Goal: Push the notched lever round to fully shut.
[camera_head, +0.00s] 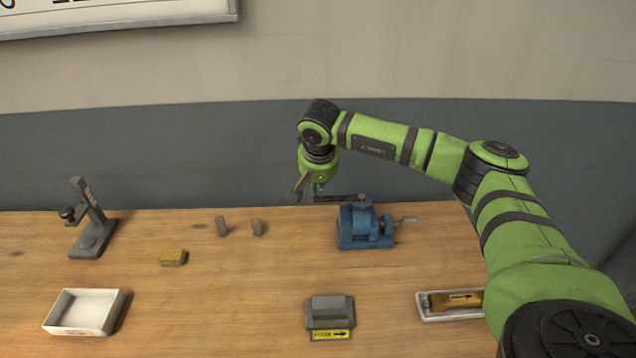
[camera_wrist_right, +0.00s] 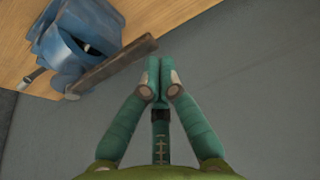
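A long dark bar (camera_head: 340,198) lies across the top of a blue vise-like device (camera_head: 360,228) and sticks out to the left; I cannot make out a notch on it. In the right wrist view the bar (camera_wrist_right: 112,64) runs out from the blue device (camera_wrist_right: 78,38), its free end close to my fingertips. My right gripper (camera_head: 318,189) points down by the bar's left end. In the right wrist view its teal fingertips (camera_wrist_right: 160,64) are together with nothing seen between them. Whether they touch the bar is unclear. My left gripper is not in view.
A grey stand (camera_head: 94,232) with a knob and a white tray (camera_head: 84,312) are at left. A yellow block (camera_head: 173,257) and two small grey pieces (camera_head: 222,226) lie mid-table. A grey block with a yellow arrow label (camera_head: 330,335) and a long tray (camera_head: 432,317) are in front.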

